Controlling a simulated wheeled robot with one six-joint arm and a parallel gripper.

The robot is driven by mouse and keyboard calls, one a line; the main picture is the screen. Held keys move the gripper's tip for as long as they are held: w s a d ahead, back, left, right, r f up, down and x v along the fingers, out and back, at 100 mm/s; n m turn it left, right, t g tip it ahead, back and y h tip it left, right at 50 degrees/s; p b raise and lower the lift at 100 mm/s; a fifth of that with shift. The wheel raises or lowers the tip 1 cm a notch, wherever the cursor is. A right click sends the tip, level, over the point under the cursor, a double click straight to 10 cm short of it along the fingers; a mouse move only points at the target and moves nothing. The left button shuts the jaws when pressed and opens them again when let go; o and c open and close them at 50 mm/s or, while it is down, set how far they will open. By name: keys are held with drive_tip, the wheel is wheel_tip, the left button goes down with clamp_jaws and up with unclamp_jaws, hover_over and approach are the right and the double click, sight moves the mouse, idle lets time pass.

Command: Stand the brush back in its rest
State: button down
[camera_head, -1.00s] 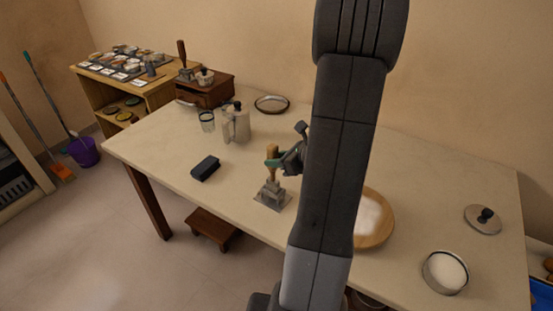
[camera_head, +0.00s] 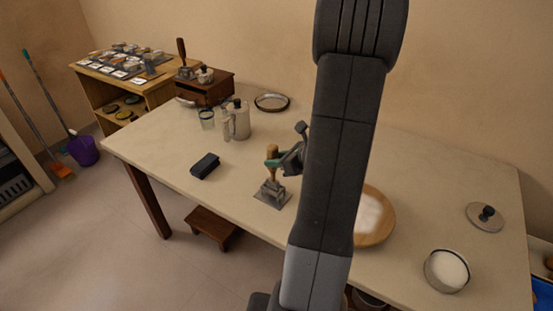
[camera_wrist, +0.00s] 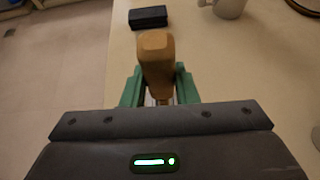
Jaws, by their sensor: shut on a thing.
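The brush (camera_head: 272,152) shows as an upright wooden handle over a grey metal rest (camera_head: 271,192) on the table. My gripper (camera_head: 273,163), with green fingers, is shut on the handle just above the rest. In the wrist view the brush handle (camera_wrist: 157,62) stands between the green fingers of my gripper (camera_wrist: 159,90). The brush's lower end is hidden, at or in the rest; I cannot tell how deep it sits.
A dark block (camera_head: 205,166) lies left of the rest. A metal pot (camera_head: 237,122), a glass jar (camera_head: 207,119) and a round dish (camera_head: 272,102) stand farther back. A wooden plate (camera_head: 376,222), a lid (camera_head: 486,217) and a white-filled bowl (camera_head: 446,271) are at right.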

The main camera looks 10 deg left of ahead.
drive_tip(key=shift+f+b, duration=0.75)
drive_tip(key=shift+f, duration=0.25)
drive_tip(key=c, duration=1.1)
unclamp_jaws()
drive_tip(key=shift+o, duration=0.2)
drive_tip(key=shift+r, duration=0.1)
drive_tip(key=p+v, duration=0.3)
drive_tip(key=v, duration=0.5)
idle(0.6)
